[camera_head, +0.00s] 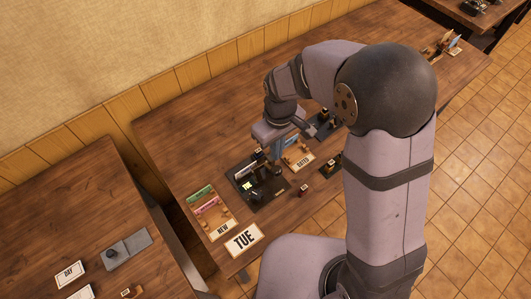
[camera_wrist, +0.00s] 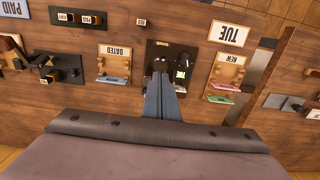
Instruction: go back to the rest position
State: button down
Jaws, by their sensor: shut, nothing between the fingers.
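My gripper (camera_head: 276,156) is in the air above the wooden table, close to the black press board (camera_head: 238,176). In the wrist view my gripper's fingers (camera_wrist: 161,82) are together with nothing between them. They overlap the lower part of the press board (camera_wrist: 152,48) in that view and hide some of it. I cannot tell the exact height of the fingertips.
The NEW tray (camera_head: 222,218) holds green and pink pieces. The TUE card (camera_head: 243,240) lies near the table's edge. The DATED tray (camera_wrist: 116,52) is beside the press board. A separate table (camera_head: 60,220) stands left.

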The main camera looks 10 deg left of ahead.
jog(key=shift+s+d+f+m, duration=0.1)
jog(key=shift+s+m, duration=0.1)
jog(key=shift+m, duration=0.5)
jog(key=s+d+f+m+g+b, duration=0.1)
jog(key=s+d+f+m+g, duration=0.15)
jog(key=s+d, duration=0.85)
jog(key=d+r+m+t+b, duration=0.2)
jog(key=d+m+b, duration=0.1)
jog(key=d+m, duration=0.2)
jog(key=shift+d+r, duration=0.4)
jog(key=shift+d, duration=0.5)
